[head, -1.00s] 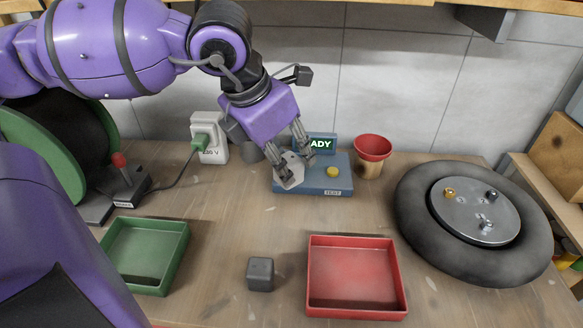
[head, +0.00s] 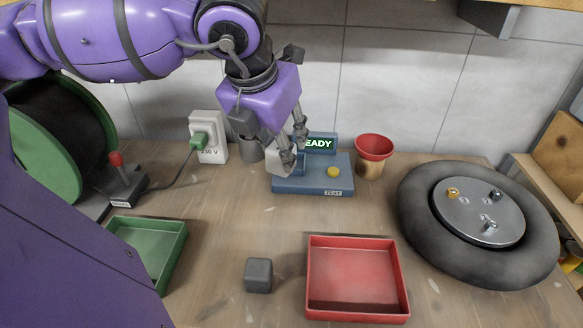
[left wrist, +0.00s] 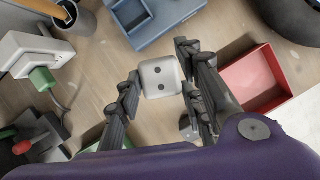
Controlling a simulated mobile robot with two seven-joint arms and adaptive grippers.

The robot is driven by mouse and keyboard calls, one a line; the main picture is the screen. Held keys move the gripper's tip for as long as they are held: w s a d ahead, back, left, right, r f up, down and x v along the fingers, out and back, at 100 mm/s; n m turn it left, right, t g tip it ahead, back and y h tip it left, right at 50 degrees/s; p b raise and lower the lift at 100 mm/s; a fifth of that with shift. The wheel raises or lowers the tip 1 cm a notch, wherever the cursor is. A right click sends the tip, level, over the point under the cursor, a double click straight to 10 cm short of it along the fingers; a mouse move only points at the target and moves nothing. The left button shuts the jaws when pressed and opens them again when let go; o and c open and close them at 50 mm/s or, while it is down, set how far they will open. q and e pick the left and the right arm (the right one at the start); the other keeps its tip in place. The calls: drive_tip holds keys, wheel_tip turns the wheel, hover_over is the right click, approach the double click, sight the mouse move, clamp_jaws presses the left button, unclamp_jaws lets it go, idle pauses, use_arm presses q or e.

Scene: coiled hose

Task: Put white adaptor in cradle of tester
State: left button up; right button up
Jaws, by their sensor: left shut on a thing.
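The white adaptor (head: 279,158) is held between the fingers of my left gripper (head: 292,150), over the left part of the tester. In the left wrist view the adaptor (left wrist: 158,70) shows a face with two dark holes and sits between the two fingers (left wrist: 158,88). My right gripper is not in view.
A red tray (head: 311,283), a green tray (head: 176,257) and a grey cube (head: 258,275) lie in front.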

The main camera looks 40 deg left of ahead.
use_arm(q)
drive_tip(key=shift+w+a+r+n+y, duration=0.1)
drive_tip(key=shift+r+n+y, duration=0.1)
drive_tip(key=shift+n, duration=0.35)
drive_tip(key=shift+w+a+r+n+y, duration=0.1)
drive_tip(key=shift+n+y, duration=0.1)
drive_tip(key=shift+n, duration=0.35)
drive_tip(key=shift+a+r+n+g+y+b, duration=0.25)
drive_tip(key=shift+r+n+g+y+b, duration=0.15)
drive_tip(key=shift+n, duration=0.6)
drive_tip(key=shift+w+a+f+p, duration=0.2)
drive_tip(key=shift+w+a+f, duration=0.8)
drive_tip(key=shift+w+f, duration=1.15)
drive_tip(key=shift+w+a+f+p, duration=0.25)
drive_tip(key=shift+w+a+f, duration=0.8)
drive_tip(key=shift+w+f, duration=1.05)
drive_tip(key=shift+w+a+f+p, duration=0.2)
drive_tip(key=shift+w+a+f, duration=0.8)
drive_tip(key=shift+w+f, duration=1.15)
drive_tip(key=shift+s, duration=0.2)
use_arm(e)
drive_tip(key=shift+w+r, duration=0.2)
use_arm(q)
drive_tip(key=shift+f, duration=0.15)
drive_tip(key=o, duration=1.3)
drive_tip(key=shift+f, duration=0.1)
drive_tip(key=shift+c, duration=0.2)
